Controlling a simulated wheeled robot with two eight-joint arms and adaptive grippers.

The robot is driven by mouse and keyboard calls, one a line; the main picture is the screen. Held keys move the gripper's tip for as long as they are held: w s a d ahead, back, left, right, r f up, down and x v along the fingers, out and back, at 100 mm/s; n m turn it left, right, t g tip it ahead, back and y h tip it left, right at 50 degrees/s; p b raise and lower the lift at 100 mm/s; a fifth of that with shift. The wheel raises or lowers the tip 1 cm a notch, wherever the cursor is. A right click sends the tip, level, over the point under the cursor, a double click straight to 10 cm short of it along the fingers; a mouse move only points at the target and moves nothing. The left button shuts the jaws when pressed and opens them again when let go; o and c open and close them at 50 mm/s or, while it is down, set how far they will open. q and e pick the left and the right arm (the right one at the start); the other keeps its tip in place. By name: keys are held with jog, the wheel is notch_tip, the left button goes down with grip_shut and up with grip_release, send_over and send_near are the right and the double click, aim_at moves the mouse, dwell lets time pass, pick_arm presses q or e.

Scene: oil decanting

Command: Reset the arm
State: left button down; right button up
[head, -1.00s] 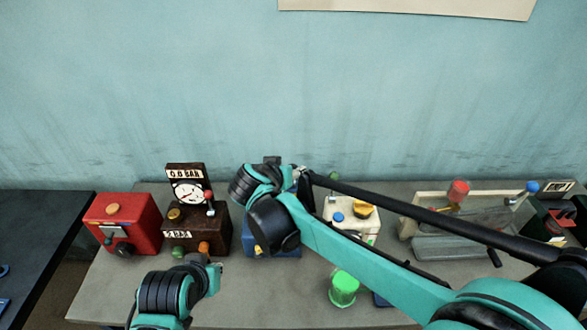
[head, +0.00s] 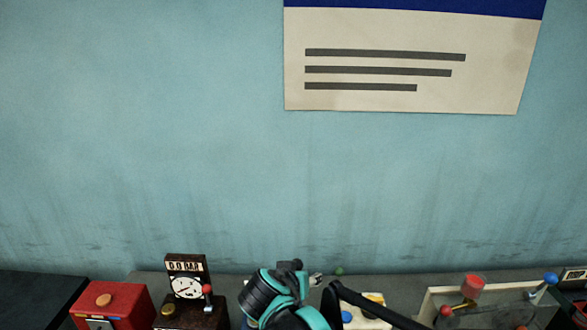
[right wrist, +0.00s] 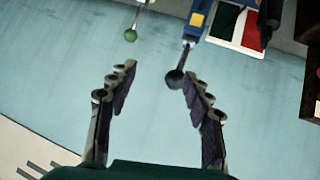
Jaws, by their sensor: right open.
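My right arm comes up from the bottom of the head view, its black and teal wrist bent over the back of the bench. My right gripper (head: 314,280) is small and partly hidden there. In the right wrist view, its two dark fingers (right wrist: 158,74) are apart with nothing held between them. A lever with a dark ball knob (right wrist: 174,78) ends beside the right fingertip; I cannot tell whether they touch. My left gripper is outside the head view.
A red box (head: 112,298) and a brown gauge box (head: 187,288) stand left. A clear-walled tray with a red knob (head: 473,284) and a blue knob (head: 551,278) stands right. A green ball knob (right wrist: 130,35) and blue device (right wrist: 205,22) are near my fingers. A poster (head: 400,60) hangs behind.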

jog(key=s+d+f+n+g+y+b, duration=0.1)
jog(key=s+d+f+b, duration=0.6)
jog(key=s+d+f, duration=0.9)
jog(key=s+f+g+y, duration=0.1)
jog(key=s+f+y, duration=0.1)
jog(key=s, duration=0.1)
jog(key=shift+s+d, duration=0.25)
jog(key=shift+s, duration=0.1)
